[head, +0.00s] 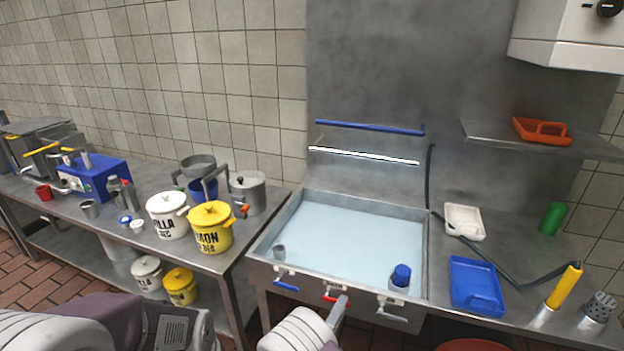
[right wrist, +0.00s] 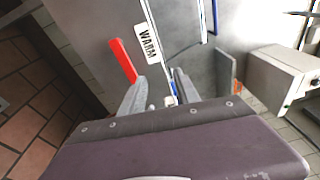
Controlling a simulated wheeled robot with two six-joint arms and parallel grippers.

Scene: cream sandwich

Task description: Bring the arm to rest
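My right gripper (head: 338,308) shows at the bottom centre in front of the sink. In the right wrist view its two grey fingers (right wrist: 160,88) stand apart, with nothing seen held between them. A red lever (head: 335,299) on the sink's front is close to the fingertip in the head view; the red lever (right wrist: 123,60) is also just beyond the fingers in the wrist view. I cannot tell whether they touch. My left arm enters at the lower left of the head view; its fingers do not show.
The water-filled sink (head: 436,232) has a blue lever (head: 286,286) and a grey lever (head: 392,316) on its front. A blue tray (head: 476,284) and a yellow-handled tool (head: 564,287) lie to the right. White and yellow buckets (head: 211,228) stand on the left counter.

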